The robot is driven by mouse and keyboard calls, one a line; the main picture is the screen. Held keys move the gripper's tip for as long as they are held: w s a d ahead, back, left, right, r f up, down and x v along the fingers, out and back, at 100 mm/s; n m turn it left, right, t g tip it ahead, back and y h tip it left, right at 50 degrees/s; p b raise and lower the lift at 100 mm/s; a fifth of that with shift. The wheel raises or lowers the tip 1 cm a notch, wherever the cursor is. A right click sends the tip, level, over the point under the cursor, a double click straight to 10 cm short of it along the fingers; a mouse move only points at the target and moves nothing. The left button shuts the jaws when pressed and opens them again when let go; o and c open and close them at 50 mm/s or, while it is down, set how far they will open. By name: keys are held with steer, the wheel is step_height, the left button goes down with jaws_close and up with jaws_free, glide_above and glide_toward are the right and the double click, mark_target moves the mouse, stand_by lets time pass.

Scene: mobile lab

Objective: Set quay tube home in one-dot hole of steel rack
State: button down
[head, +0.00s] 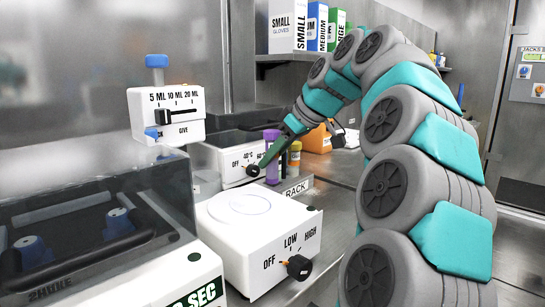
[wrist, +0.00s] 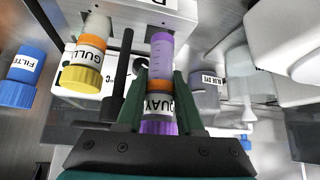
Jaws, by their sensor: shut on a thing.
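My gripper (wrist: 157,100) is shut on the quay tube (wrist: 161,60), a clear purple tube with an orange band, a QUAY label and a purple cap. Its cap end is nearest the wrist camera. In the head view my gripper (head: 262,165) is at the purple tube (head: 272,150), beside the steel rack (head: 306,183), which bears a RACK label. The yellow-capped gull tube (wrist: 86,62) is left of the held tube in the wrist view. The one-dot hole cannot be made out, and I cannot tell whether the tube touches the rack.
A white heater with a LOW/HIGH knob (head: 258,230) stands in front of the rack. A shaker with a clear lid (head: 90,230) is at the left. A blue FILTER bottle (wrist: 20,75) and a BLUE DYE bottle (wrist: 207,88) are nearby.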

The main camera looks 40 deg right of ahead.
steer(key=shift+w+d, duration=0.4)
steer(key=shift+d, duration=0.35)
stand_by(1.2)
steer(key=shift+f, duration=0.35)
steer(key=shift+r, duration=0.35)
stand_by(0.4)
steer(key=shift+w+d, duration=0.3)
steer(key=shift+d, duration=0.4)
stand_by(1.6)
steer(key=shift+f+b, duration=0.3)
steer(key=shift+f, duration=0.05)
steer(key=shift+r, duration=0.2)
steer(key=shift+r, duration=0.2)
stand_by(0.3)
